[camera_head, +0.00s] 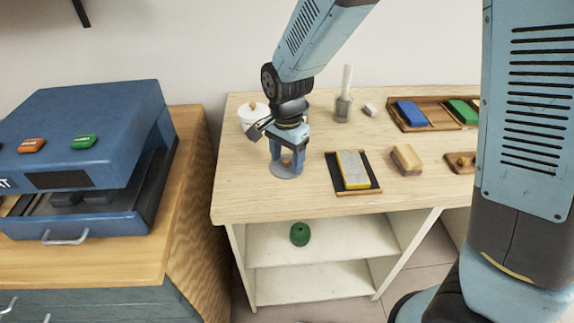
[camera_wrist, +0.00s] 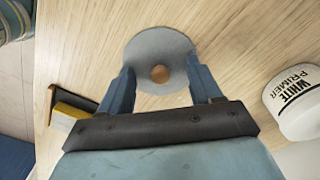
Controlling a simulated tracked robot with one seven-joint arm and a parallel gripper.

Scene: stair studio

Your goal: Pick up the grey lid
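The grey lid (camera_head: 285,174) is a flat round disc with a small wooden knob (camera_wrist: 160,73). It lies on the light wooden table, and it also shows in the wrist view (camera_wrist: 156,46). My gripper (camera_head: 286,164) is right above the lid, pointing down. In the wrist view my gripper (camera_wrist: 160,68) has its two fingers wide apart, one on each side of the knob, with a gap to it on both sides. I cannot tell whether the fingertips touch the disc.
A white primer pot (camera_wrist: 298,105) stands close by, behind my gripper in the head view. A yellow block on a dark tray (camera_head: 334,178) lies to the right. Farther right are a tan block (camera_head: 407,160) and a wooden tray (camera_head: 397,123) with coloured blocks.

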